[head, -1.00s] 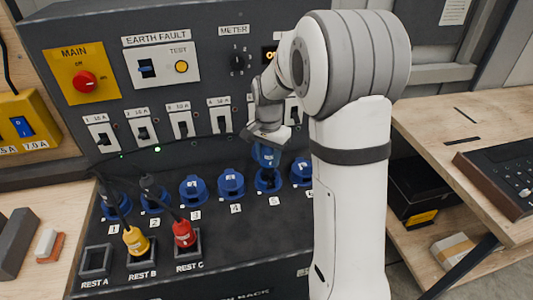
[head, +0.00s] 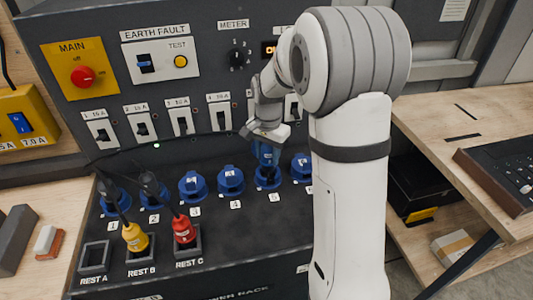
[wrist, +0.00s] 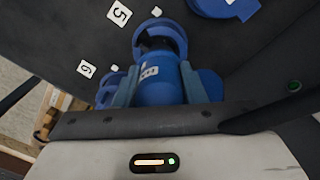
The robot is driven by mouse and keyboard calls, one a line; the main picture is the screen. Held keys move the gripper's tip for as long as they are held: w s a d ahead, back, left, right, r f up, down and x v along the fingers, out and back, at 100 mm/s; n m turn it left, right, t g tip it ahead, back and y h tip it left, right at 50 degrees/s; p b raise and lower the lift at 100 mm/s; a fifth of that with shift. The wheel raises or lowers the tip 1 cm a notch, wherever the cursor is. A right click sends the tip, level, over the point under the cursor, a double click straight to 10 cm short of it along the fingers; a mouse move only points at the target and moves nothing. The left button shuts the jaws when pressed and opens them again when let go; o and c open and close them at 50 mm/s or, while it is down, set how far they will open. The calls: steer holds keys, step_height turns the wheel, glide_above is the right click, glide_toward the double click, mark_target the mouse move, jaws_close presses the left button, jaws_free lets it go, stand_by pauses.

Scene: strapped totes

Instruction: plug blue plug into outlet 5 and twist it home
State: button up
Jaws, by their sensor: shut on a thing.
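My gripper (head: 265,136) is shut on the blue plug (head: 265,155), which points down at outlet 5 (head: 267,181) on the sloping panel. In the wrist view the blue plug (wrist: 158,88) sits between my two fingers (wrist: 158,94). Its front end overlaps the blue collar of outlet 5 (wrist: 160,27), and a dark gap shows at the far side of the collar. The plug meets the outlet, but I cannot tell how deep it sits or how far it is turned.
Outlet 4 (head: 231,181) is beside outlet 5 on the left; outlet 6 (head: 301,168) is close on the right, partly behind my arm. A yellow plug (head: 135,238) and a red plug (head: 183,230) stand in rests B and C. Rest A (head: 95,258) is empty.

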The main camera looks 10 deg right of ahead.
mark_target(267, 163)
steer(key=shift+f+b, duration=1.4)
steer(key=shift+f, duration=0.6)
stand_by(0.8)
steer(key=shift+m, duration=1.5)
steer(key=shift+m, duration=1)
steer(key=shift+r+m, duration=0.1)
steer(key=shift+m, duration=0.3)
jaws_close()
